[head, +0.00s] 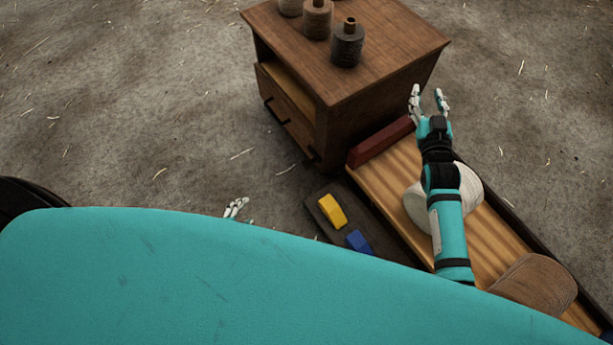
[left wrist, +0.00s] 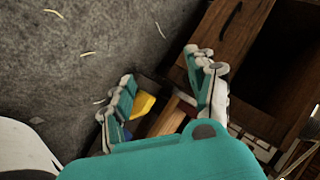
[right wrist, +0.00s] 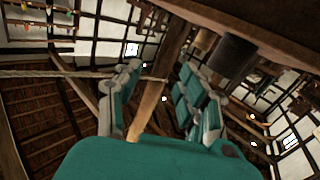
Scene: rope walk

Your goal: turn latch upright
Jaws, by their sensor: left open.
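I cannot pick out with certainty which part is the latch. A yellow piece (head: 332,211) and a blue piece (head: 358,241) sit on a dark strip beside the long wooden tray. The yellow piece also shows in the left wrist view (left wrist: 142,104), beyond my fingers. My left gripper (head: 236,207) is open and empty, left of the yellow piece and apart from it; my teal body hides most of that arm. My right gripper (head: 429,96) is open, fingers up, near the cabinet's right side. In the right wrist view it points at the roof beams.
A wooden cabinet (head: 350,85) with a drawer stands at the back, with several spools (head: 347,45) on top. The tray (head: 393,180) holds a dark red block (head: 380,143), a pale coil (head: 470,190) and a brown coil (head: 535,285). The floor at left is clear.

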